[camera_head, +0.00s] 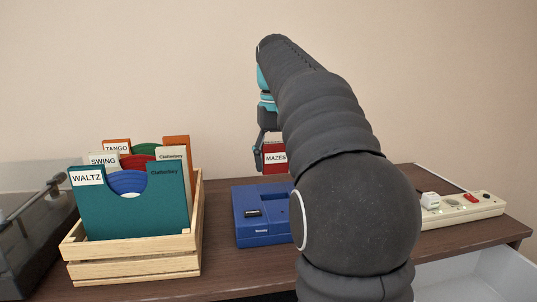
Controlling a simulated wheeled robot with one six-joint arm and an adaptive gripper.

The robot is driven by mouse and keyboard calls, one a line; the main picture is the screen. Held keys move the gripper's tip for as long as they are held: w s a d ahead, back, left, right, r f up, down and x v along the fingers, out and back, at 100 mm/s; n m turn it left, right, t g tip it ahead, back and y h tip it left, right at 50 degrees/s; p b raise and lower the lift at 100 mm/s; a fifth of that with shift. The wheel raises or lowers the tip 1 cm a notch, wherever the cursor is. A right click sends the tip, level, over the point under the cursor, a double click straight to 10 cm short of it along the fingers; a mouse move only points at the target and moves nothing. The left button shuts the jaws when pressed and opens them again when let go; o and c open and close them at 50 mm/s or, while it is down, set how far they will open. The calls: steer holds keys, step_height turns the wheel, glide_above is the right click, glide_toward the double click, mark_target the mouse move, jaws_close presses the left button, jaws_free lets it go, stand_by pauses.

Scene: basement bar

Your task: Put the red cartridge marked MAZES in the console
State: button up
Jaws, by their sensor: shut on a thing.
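The red cartridge (275,163) with a white MAZES label is in my gripper (262,158), above the back part of the console. My gripper is shut on it, and my arm hides its right side. The blue console (262,229) lies on the dark wooden top below the cartridge. A dark slot with a small pale mark shows on its upper face, toward the front left. My arm covers the console's right part. The cartridge hangs upright, apart from the console.
A wooden crate (135,268) at left holds several record sleeves labelled WALTZ, SWING and TANGO. A turntable (32,235) stands at the far left. A power strip (462,209) with plugs lies at right. A pale open drawer or bin (490,268) is below right.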

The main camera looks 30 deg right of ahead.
mark_target(276, 189)
steer(key=shift+s+f, duration=0.1)
steer(key=shift+f, duration=1.2)
steer(key=shift+f+b, duration=1.2)
steer(key=shift+f, duration=1.05)
